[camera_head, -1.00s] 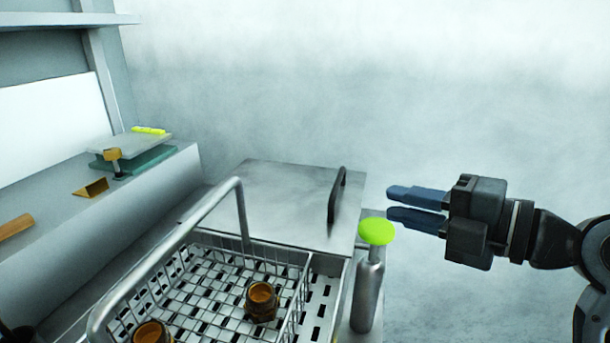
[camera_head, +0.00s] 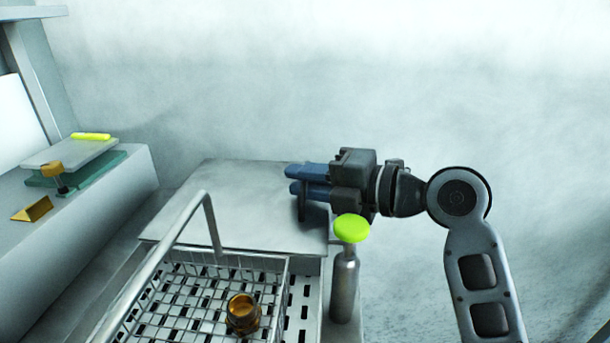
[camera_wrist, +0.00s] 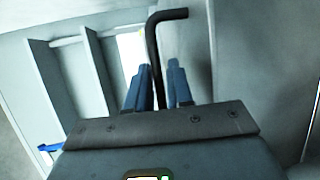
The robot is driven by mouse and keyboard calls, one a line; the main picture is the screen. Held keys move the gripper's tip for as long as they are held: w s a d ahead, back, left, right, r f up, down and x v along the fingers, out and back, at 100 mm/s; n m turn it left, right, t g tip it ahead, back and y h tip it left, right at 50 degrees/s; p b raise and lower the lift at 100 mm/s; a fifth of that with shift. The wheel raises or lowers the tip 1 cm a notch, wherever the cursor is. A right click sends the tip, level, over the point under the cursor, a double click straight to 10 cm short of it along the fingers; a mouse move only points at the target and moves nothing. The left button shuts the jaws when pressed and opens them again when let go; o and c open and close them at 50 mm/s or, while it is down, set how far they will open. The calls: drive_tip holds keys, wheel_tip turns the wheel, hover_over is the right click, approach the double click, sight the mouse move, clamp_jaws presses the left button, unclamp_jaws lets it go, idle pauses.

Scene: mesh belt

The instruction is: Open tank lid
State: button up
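The tank lid (camera_head: 240,190) is a flat grey metal plate, lying closed behind the wire basket. Its dark bar handle (camera_head: 302,208) stands up near the right edge, its top partly hidden by my fingers. My gripper (camera_head: 290,179) comes in from the right with its two blue fingers at the top of the handle. In the wrist view, the bent dark handle (camera_wrist: 154,40) runs down between the fingertips (camera_wrist: 158,66). The fingers look apart, with the bar in the gap. I cannot tell whether they touch it.
A metal post with a green knob (camera_head: 352,229) stands just below my gripper. A wire basket (camera_head: 285,290) with a tall handle and a brown jar (camera_head: 243,314) is in front of the lid. A side ledge (camera_head: 100,215) with small items is at left.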

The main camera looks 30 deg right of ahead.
drive_tip(key=shift+c, duration=0.4)
clamp_jaws()
